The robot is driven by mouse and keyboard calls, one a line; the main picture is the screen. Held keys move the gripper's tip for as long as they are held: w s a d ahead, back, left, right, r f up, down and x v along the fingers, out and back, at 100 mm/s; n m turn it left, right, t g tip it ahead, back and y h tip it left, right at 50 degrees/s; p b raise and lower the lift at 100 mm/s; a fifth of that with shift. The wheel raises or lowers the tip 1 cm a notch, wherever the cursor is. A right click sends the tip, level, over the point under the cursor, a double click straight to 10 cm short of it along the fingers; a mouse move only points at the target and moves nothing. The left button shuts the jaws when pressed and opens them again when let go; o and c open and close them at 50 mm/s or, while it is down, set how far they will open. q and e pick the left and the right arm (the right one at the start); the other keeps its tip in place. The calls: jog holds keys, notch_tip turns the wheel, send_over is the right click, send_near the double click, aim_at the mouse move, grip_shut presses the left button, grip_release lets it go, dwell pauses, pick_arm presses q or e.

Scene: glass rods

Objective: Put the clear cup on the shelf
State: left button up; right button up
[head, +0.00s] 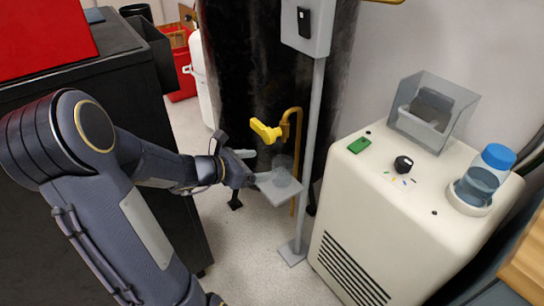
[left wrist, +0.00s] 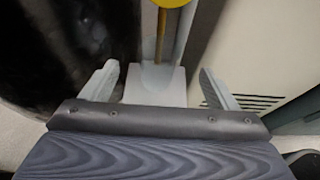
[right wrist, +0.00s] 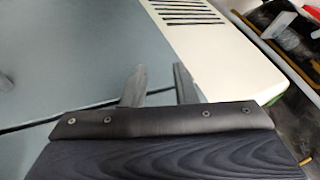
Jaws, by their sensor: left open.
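The clear cup (head: 283,177) shows faintly as a see-through shape standing on the small grey shelf (head: 272,193) on a thin post. My left gripper (head: 256,166) is at the shelf's left side, with its fingers beside the cup and apart. In the left wrist view, the left gripper (left wrist: 158,82) is open, with the grey shelf plate (left wrist: 152,88) between and beyond its fingers. I cannot make out the cup's outline there. My right gripper (right wrist: 160,84) shows only in the right wrist view, its fingers a little apart and nothing seen between them.
A yellow handle (head: 265,131) on a bent pipe stands just behind the shelf. A dark cabinet (head: 90,110) is at left.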

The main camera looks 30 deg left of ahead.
pick_arm(q)
jog(key=s+d+r+m+g+h, duration=0.3)
jog(key=s+d+r+m+g, duration=0.25)
jog(key=s+d+m, duration=0.55)
jog(key=s+d+m+y, duration=0.2)
jog(key=s+m, duration=0.3)
jog(key=m, duration=0.4)
jog(key=s+d+f+m+g+y, duration=0.1)
jog(key=s+m, duration=0.4)
jog(key=m, duration=0.5)
jog(key=shift+d+f+y, duration=0.15)
jog(key=shift+d+y, duration=0.3)
jog(key=shift+y, duration=0.15)
jog(key=shift+g, duration=0.25)
